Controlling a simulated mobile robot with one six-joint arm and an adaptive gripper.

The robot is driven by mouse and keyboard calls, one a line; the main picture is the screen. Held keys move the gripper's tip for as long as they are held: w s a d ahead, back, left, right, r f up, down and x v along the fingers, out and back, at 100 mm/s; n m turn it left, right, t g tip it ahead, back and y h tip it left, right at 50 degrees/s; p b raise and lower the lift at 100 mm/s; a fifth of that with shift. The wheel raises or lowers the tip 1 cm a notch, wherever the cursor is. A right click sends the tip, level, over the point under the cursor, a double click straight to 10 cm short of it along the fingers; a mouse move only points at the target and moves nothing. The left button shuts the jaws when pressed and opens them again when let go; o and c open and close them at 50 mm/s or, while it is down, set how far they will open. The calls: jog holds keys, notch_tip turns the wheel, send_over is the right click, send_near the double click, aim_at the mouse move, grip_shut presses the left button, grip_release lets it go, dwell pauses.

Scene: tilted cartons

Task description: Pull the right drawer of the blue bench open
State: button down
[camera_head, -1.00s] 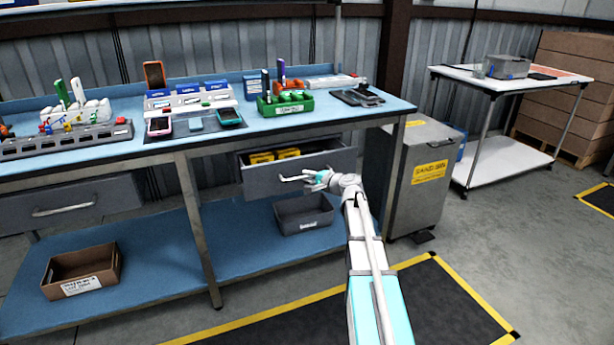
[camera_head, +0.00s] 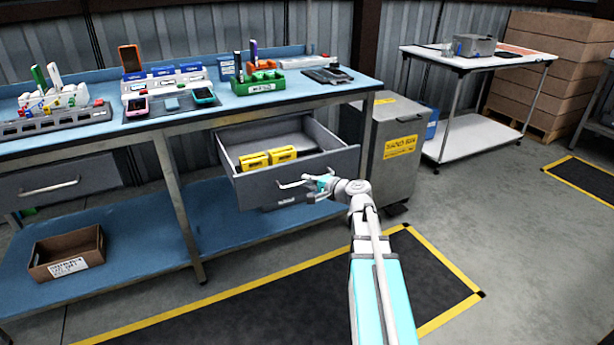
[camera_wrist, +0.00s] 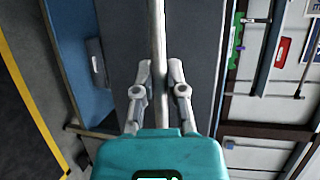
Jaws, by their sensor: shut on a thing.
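The right drawer (camera_head: 258,190) of the blue bench (camera_head: 265,104) is grey and stands well out from under the bench top in the head view. Two yellow boxes (camera_head: 268,157) lie inside it, near its front. My gripper (camera_head: 318,184) is at the drawer's bar handle (camera_head: 292,184), toward its right end. In the wrist view my gripper (camera_wrist: 158,75) has one finger on each side of the handle bar (camera_wrist: 157,30) and is shut on it. The left drawer (camera_head: 60,180) is closed.
A grey bin (camera_head: 395,150) with a yellow label stands right of the bench. A brown box (camera_head: 68,253) sits on the blue lower shelf (camera_head: 135,245). Black floor matting (camera_head: 270,305) with yellow edging lies clear in front. A white cart (camera_head: 475,95) stands farther right.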

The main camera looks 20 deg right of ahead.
jog(key=shift+s, duration=0.9)
jog(key=c, duration=0.7)
grip_release()
